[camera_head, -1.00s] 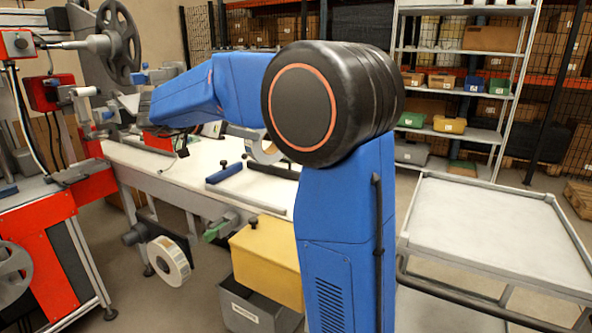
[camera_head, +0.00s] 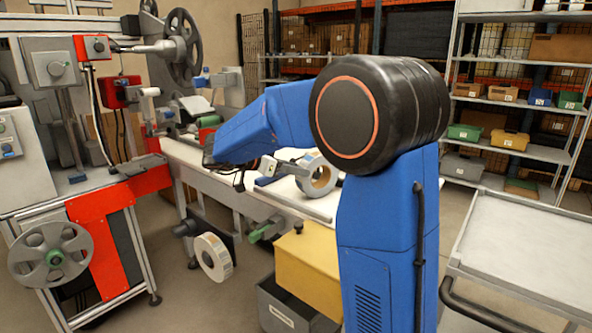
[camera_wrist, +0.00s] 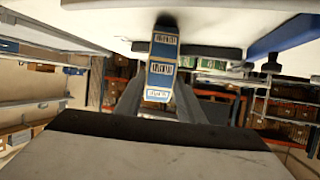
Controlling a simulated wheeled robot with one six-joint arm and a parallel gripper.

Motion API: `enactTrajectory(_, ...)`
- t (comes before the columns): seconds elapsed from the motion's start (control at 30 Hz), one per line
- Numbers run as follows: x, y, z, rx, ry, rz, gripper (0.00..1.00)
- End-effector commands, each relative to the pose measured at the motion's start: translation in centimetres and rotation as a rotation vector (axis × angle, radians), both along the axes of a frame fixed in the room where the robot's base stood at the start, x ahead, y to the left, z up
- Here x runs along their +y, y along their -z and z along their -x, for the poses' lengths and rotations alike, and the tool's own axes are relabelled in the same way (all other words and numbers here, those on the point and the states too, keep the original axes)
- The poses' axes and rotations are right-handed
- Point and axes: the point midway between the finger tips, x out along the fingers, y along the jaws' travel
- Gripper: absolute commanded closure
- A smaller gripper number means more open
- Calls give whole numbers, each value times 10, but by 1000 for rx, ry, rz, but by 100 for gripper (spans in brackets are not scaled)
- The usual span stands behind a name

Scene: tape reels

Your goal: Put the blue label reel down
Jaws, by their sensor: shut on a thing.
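The blue label reel (camera_head: 321,187) is a ring of labels with a wide hole, partly hidden by my arm in the head view. In the wrist view the reel (camera_wrist: 160,67) shows edge-on, with blue-bordered printed labels. My gripper (camera_head: 292,168) is shut on it; in the wrist view its dark fingers (camera_wrist: 160,85) stand on both sides of the reel. The reel appears upright, in front of or over the white table (camera_head: 232,178). I cannot tell whether it touches the table.
Another label reel (camera_head: 213,257) hangs on a spindle below the table edge, near a yellow box (camera_head: 308,265). A red and grey machine (camera_head: 105,235) with a grey reel (camera_head: 50,254) stands at left. An empty-topped cart (camera_head: 520,240) is at right, shelves (camera_head: 510,105) behind.

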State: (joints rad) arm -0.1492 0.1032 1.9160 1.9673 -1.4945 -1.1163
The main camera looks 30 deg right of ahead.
Motion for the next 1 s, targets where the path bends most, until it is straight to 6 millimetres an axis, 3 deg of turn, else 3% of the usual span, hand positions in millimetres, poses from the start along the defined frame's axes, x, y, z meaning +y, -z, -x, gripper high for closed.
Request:
enactTrajectory(0.27, 0, 2, 0, 0, 0, 1, 100)
enactTrajectory(0.3, 0, 3, 0, 0, 0, 0, 60)
enactTrajectory(0.37, 0, 3, 0, 0, 0, 0, 46)
enactTrajectory(0.77, 1, -1, 0, -1, -1, 0, 46)
enactTrajectory(1.0, 36, -15, 1, -2, -4, 0, 46)
